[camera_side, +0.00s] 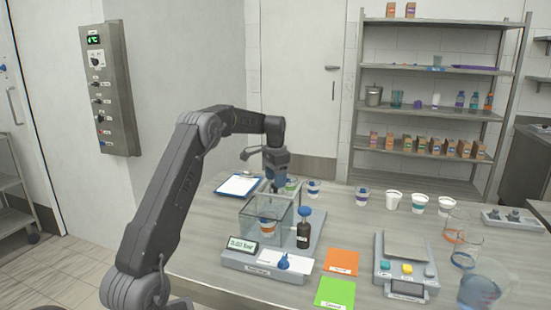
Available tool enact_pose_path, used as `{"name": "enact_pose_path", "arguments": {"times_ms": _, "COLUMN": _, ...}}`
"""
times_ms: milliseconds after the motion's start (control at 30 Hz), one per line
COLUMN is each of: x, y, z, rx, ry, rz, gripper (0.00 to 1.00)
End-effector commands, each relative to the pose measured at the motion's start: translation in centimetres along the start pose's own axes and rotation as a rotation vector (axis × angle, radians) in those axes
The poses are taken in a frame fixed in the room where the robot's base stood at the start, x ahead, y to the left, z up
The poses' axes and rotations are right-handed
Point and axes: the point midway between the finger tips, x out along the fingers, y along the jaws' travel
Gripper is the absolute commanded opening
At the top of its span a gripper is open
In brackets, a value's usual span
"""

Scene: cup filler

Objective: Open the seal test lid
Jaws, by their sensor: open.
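The seal test device (258,262) stands on the table, with a small display (243,245) and a blue knob (284,262) at its front. A clear box-like chamber (250,226) sits on it with a cup (267,226) inside. My gripper (279,186) points down just behind and above the chamber's back right edge. It is open, and I see nothing held in it. Its fingertips are small and partly hidden, so I cannot tell whether they touch the lid.
A dark bottle with a blue cap (304,230) stands right of the chamber. Several cups (362,196) stand along the back. A clipboard (239,186) lies at the left. Orange (341,261) and green (335,293) cards and a scale-like device (405,265) are at the right front.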

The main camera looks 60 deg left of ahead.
Motion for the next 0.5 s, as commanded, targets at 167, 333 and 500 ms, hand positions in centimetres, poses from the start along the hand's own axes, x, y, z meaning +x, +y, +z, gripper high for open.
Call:
{"name": "enact_pose_path", "arguments": {"times_ms": 167, "x": -4.1, "y": 0.0, "z": -0.1, "rx": 0.0, "ry": 0.005, "rz": -0.004, "gripper": 0.59}}
{"name": "enact_pose_path", "arguments": {"times_ms": 333, "x": -8.0, "y": -0.1, "z": -0.1, "rx": 0.0, "ry": 0.005, "rz": -0.004, "gripper": 0.59}}
{"name": "enact_pose_path", "arguments": {"times_ms": 500, "x": -10.6, "y": -0.1, "z": -0.1, "rx": 0.0, "ry": 0.003, "rz": -0.002, "gripper": 0.59}}
